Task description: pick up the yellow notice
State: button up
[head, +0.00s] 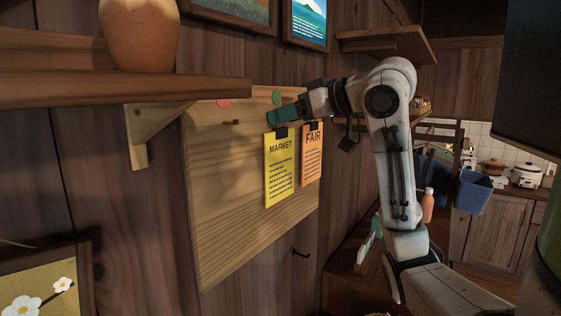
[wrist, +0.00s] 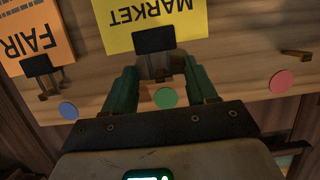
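The yellow notice (head: 279,178), headed MARKET, hangs on the wooden board with a black clip (head: 281,132) at its top edge. In the wrist view the notice (wrist: 125,30) is upside down, with its clip (wrist: 154,40) just ahead of my gripper. My gripper (head: 272,117) is at the board, just above the notice. In the wrist view my gripper (wrist: 159,68) has its two green fingers apart, one on each side of the clip's lower part, with nothing held between them. I cannot tell whether the fingers touch the board.
An orange FAIR notice (head: 312,155) with its own clip hangs close on the right. The board (head: 220,220) also has an empty peg (head: 232,122) and coloured dots. A wooden shelf (head: 60,88) with a vase (head: 139,34) juts out at upper left. The board's lower part is clear.

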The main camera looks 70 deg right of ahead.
grip_shut()
dwell(0.3)
jog(key=shift+r, duration=0.15)
